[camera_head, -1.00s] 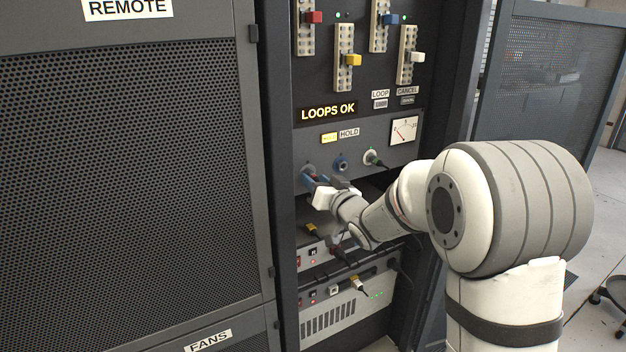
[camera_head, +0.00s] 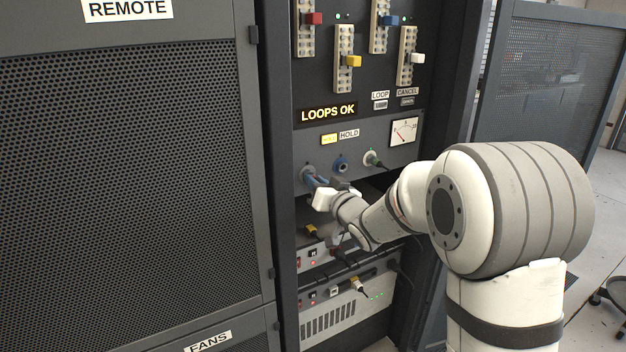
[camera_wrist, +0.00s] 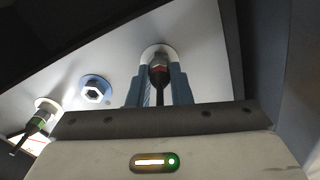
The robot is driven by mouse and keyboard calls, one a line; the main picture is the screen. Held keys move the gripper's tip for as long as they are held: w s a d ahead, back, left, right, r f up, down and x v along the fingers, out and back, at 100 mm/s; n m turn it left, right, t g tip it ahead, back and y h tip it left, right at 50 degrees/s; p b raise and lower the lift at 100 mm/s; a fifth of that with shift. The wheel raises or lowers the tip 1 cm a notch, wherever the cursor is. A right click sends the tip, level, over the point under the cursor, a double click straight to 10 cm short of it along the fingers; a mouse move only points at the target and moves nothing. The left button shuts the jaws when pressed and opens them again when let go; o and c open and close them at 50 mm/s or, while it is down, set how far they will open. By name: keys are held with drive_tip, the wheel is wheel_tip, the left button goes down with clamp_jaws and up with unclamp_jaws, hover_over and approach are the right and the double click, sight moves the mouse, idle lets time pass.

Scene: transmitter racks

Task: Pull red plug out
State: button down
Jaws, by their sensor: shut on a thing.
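The red plug (camera_wrist: 159,74) shows in the wrist view as a dark body with a red part and a cable, at a round socket (camera_wrist: 157,51) in the light panel. My gripper (camera_wrist: 162,80) has its blue fingers on either side of the plug and is shut on it. In the head view my gripper (camera_head: 314,181) is at the left socket of the panel, below the HOLD label. There the fingers hide the plug. I cannot tell how deep it sits.
An empty blue-ringed socket (camera_head: 341,163) is beside it, then a green-ringed plug (camera_head: 373,158) to the right. Coloured sliders (camera_head: 352,61) stand above. Equipment with cables and yellow plugs (camera_head: 312,231) lies below. The rack's mesh door (camera_head: 130,170) is at the left.

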drive_tip(key=shift+s+d, duration=0.1)
drive_tip(key=shift+b+v, duration=0.55)
drive_tip(key=shift+v, duration=2.35)
